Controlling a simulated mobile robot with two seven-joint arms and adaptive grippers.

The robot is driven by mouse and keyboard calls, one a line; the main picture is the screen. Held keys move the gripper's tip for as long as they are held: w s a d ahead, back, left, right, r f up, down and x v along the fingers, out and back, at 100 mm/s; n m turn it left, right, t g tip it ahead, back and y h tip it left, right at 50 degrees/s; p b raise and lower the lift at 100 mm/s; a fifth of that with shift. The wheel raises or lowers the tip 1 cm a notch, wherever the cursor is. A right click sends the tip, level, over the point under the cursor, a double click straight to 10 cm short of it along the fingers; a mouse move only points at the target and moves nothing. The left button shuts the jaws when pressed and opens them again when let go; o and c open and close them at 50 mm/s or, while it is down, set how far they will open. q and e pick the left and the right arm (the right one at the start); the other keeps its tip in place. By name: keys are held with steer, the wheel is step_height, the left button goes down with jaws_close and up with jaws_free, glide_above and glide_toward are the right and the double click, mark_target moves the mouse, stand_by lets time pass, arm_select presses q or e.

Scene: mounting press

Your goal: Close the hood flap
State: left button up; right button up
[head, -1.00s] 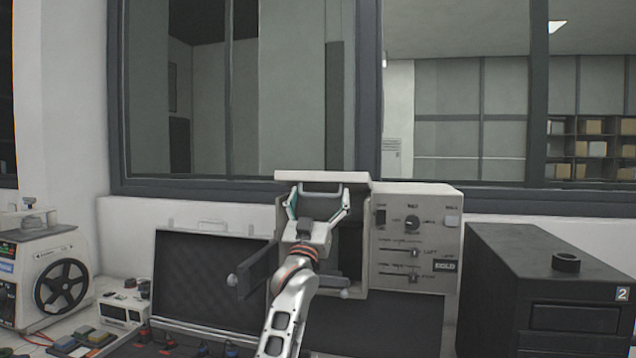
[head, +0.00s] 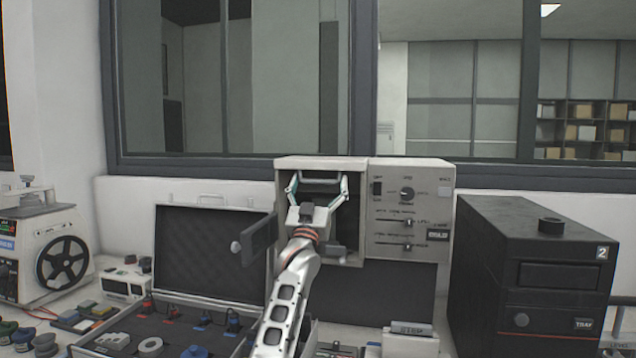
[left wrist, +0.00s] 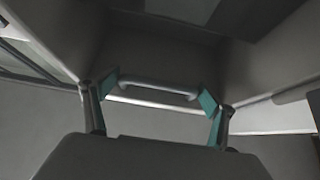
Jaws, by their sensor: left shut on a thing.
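The mounting press (head: 410,185) is a cream box with an open, dark front bay at its left and a control panel at its right. The hood flap (head: 322,163) shows as a pale strip along the top of the bay. My left gripper (head: 318,186) reaches up in front of the bay, its fingers spread wide near the flap's handle. In the left wrist view the silver handle (left wrist: 158,90) runs between the teal fingertips, which meet its two ends. The gripper is shut on this handle. My arm hides part of the bay. My right gripper is not in view.
A dark panel with a round knob (head: 236,246) juts out left of the bay. An open foam-lined case (head: 215,250) stands left, with small parts in front. A black cabinet (head: 530,275) stands right of the press. A reel machine (head: 62,262) is at far left.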

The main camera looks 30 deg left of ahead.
arm_select(q)
steer(key=o, duration=1.3)
steer(key=shift+w+f, duration=0.1)
steer(key=shift+w, duration=0.05)
steer(key=shift+w+f, duration=0.1)
steer(key=shift+w, duration=0.15)
steer(key=shift+s, duration=0.25)
steer(key=s+d+f, duration=0.1)
steer(key=s+d, duration=0.1)
steer(key=s, duration=0.5)
steer(key=s+d+f, duration=0.2)
steer(key=s, duration=0.6)
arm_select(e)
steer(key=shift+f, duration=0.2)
arm_select(q)
steer(key=shift+f, duration=0.1)
